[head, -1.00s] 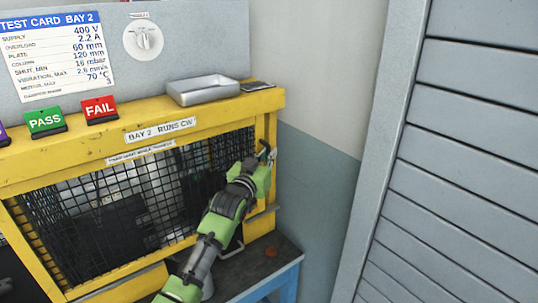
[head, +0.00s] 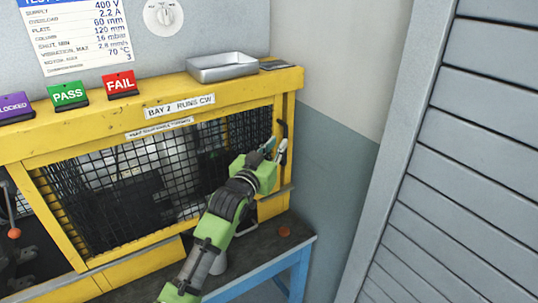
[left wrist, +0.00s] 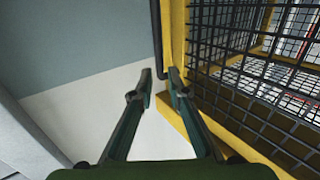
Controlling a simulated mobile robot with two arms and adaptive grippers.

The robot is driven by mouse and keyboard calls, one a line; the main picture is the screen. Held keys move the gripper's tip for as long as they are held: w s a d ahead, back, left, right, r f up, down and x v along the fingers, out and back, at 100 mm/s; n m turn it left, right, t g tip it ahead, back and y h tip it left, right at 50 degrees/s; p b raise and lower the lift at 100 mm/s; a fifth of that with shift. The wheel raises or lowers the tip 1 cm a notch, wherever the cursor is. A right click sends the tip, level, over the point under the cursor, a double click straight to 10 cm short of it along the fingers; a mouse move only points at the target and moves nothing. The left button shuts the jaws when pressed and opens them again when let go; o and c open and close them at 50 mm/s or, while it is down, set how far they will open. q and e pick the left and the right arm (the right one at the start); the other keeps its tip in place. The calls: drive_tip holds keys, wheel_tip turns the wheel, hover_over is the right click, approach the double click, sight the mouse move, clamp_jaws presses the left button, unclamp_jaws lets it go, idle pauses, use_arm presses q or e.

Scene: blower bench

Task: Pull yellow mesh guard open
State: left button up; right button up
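The yellow mesh guard (head: 150,180) is a yellow frame with black wire mesh on the front of the yellow bench housing. A dark upright bar handle (head: 284,128) is at its right end. My left gripper (head: 276,148) is at that handle, with my green arm crossing in front of the mesh. In the left wrist view, my left gripper (left wrist: 160,72) is open, its two dark fingers apart. The handle (left wrist: 157,38) lies between or just beyond the fingertips; I cannot tell whether they touch it. The mesh (left wrist: 255,90) is at the right. My right gripper is not in view.
A metal tray (head: 222,68) and PASS (head: 68,95), FAIL (head: 119,83) and purple signs stand on the housing's top ledge. A blue-legged table (head: 296,262) is below. A grey slatted panel (head: 470,150) is at the right, with bare wall between.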

use_arm(q)
drive_tip(key=v, duration=0.5)
